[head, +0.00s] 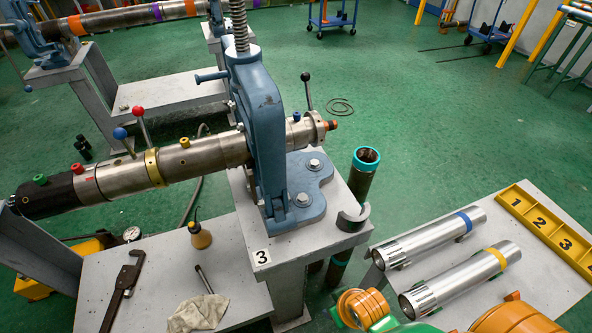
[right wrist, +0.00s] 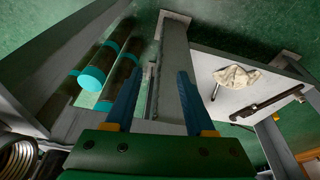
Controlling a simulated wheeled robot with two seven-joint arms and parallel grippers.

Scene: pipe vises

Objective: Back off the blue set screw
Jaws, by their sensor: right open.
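The blue set screw (head: 296,116) is a small blue knob on top of the steel pipe tool (head: 205,152), just right of the blue vise (head: 266,125) in the head view. The tool lies level through the vise. My right gripper (right wrist: 160,80) shows in the right wrist view with its two blue fingers apart and nothing between them. It points down past a grey stand, and the set screw is not visible in that view. My left gripper is not in either view.
A black-knobbed lever (head: 306,90) stands beside the set screw. Yellow, red and green screws sit further left. A teal-ended pipe (head: 365,170) stands right of the vise. A rag (head: 199,312) and a wrench (head: 122,290) lie on the lower bench. Two silver cylinders (head: 430,240) lie at right.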

